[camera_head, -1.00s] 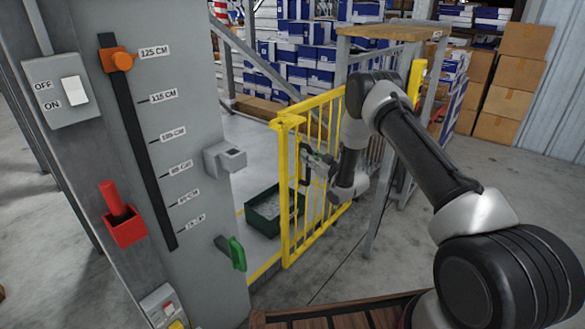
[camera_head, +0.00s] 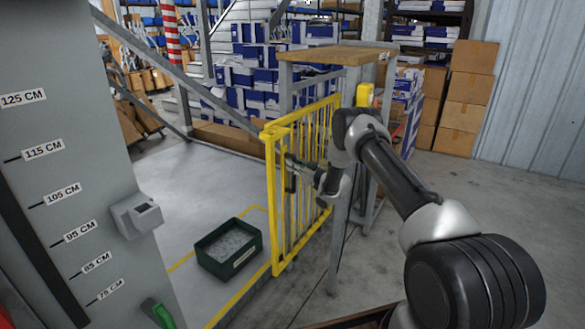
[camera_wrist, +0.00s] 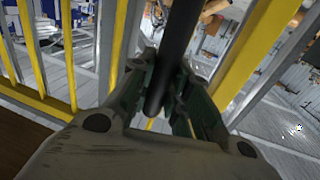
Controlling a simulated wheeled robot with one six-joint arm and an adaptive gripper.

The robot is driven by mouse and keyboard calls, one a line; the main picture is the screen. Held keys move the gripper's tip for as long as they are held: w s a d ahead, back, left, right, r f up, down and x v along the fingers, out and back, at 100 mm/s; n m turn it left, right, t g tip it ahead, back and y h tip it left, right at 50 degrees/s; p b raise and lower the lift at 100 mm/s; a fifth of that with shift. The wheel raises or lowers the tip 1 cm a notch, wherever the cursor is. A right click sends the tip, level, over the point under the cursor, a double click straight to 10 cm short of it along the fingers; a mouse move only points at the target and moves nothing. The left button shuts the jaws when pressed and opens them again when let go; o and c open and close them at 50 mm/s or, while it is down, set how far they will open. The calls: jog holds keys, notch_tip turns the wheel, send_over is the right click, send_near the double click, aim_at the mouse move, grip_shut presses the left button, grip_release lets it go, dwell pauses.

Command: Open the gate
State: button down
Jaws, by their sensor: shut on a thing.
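The yellow barred gate (camera_head: 273,205) stands in the middle of the head view, swung at an angle. Its near end is well apart from the grey box (camera_head: 137,213) on the column, with an open gap between them. My gripper (camera_head: 296,168) is at the near end of the gate, shut around its dark handle. In the wrist view, the black handle bar (camera_wrist: 178,55) runs between both fingers of my gripper (camera_wrist: 168,92), and yellow bars show on both sides. The far end of the gate is partly hidden behind my arm.
A dark green crate (camera_head: 228,250) sits on the grey floor beyond the gap. A grey stand with a wooden top (camera_head: 335,54) is beside the gate. The grey column (camera_head: 85,130) with height marks is at left. Stacked cardboard boxes (camera_head: 469,87) stand at back right.

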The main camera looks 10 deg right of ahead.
jog(key=shift+w+d, duration=0.35)
jog(key=c, duration=1.3)
grip_release()
jog(key=v, duration=1.2)
